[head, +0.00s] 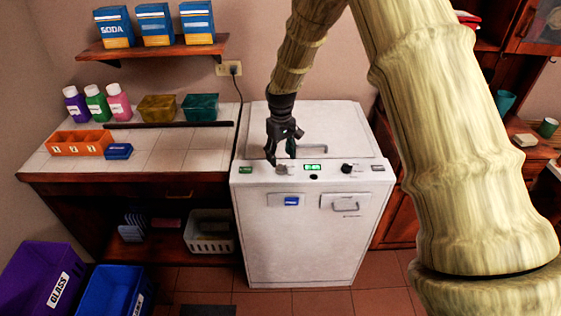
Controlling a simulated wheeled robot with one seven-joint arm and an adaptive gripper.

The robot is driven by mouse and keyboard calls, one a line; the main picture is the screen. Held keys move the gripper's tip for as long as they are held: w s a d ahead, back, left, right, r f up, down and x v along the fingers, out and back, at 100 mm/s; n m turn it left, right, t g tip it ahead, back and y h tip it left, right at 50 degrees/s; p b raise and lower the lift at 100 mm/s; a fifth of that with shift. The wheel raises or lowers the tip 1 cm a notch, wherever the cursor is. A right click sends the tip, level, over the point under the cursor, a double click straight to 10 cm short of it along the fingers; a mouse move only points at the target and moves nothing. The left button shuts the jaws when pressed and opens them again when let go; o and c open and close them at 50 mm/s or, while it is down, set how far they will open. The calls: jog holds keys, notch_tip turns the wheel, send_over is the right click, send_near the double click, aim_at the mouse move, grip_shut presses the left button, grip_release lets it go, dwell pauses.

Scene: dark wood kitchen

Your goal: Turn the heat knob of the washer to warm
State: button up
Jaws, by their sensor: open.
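The white washer (302,235) stands in the middle of the head view, its control panel along the top front edge. A grey knob (282,170) sits on the left part of the panel and a black knob (347,168) on the right part. The labels are too small to read, so I cannot tell which is the heat knob or its setting. My gripper (281,160) is open and points down just above the grey knob, its fingers to either side. I cannot tell whether it touches the knob.
A green-lit display (313,167) lies between the knobs. A tiled counter (150,160) to the left holds bottles, boxes and an orange tray (80,143). Blue and purple bins stand on the floor at left. A wooden cabinet is at right.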

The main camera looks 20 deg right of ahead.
notch_tip(320, 180, up, 8)
dwell(0.4)
